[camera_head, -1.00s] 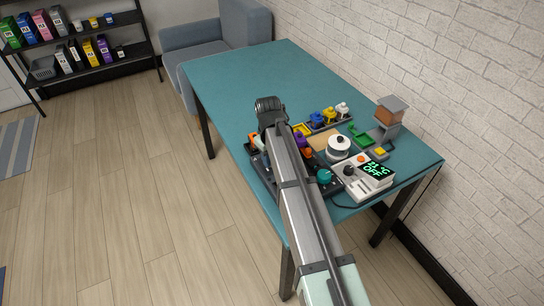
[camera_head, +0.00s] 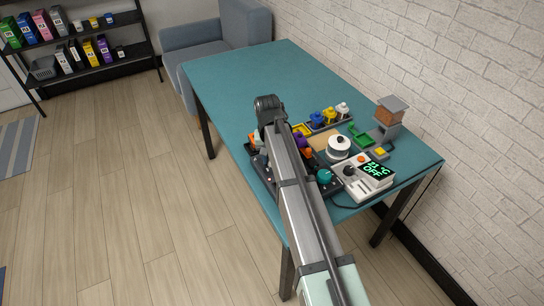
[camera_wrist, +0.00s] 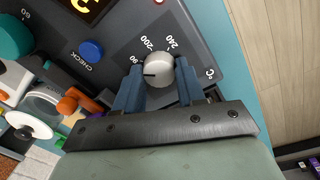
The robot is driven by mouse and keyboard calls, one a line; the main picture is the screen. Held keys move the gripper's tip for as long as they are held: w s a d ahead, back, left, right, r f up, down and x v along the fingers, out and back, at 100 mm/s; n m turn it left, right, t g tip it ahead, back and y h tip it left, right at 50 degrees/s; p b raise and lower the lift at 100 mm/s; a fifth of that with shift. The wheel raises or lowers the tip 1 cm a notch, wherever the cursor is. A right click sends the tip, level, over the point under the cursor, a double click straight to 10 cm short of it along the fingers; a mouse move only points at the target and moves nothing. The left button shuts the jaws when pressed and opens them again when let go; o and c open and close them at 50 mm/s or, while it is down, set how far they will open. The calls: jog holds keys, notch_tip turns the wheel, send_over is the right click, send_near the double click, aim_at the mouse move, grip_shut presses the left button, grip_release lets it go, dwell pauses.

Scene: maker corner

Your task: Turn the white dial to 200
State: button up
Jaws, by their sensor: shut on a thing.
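The white dial (camera_wrist: 160,68) sits on a dark grey panel (camera_wrist: 115,25) in the wrist view. My gripper (camera_wrist: 158,84) is shut on the dial, with one blue finger on each side. The dial's dark pointer line points left, below the printed 200 and towards a label partly hidden by the left finger. 240 is printed above the dial and °C to its right. In the head view my arm covers the dial, and only part of the dark panel (camera_head: 262,166) shows.
A blue CHECK button (camera_wrist: 91,50) and a teal knob (camera_wrist: 12,36) are on the panel. In the head view, a white device (camera_head: 368,188) reading OFF, a white spool (camera_head: 338,146) and several small bottles stand right of my arm. The far table (camera_head: 240,75) is clear.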

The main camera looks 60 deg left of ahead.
jog(key=m, duration=0.6)
jog(key=shift+w+a+m, duration=0.1)
jog(key=shift+m, duration=0.2)
jog(key=m, duration=0.5)
jog(key=shift+m+g, duration=0.3)
jog(key=shift+g, duration=0.1)
jog(key=o, duration=1.1)
jog(key=shift+c, duration=0.2)
jog(key=shift+r, duration=0.1)
notch_tip(320, 180, up, 14)
jog(key=shift+a+f, duration=0.2)
jog(key=shift+a, duration=0.2)
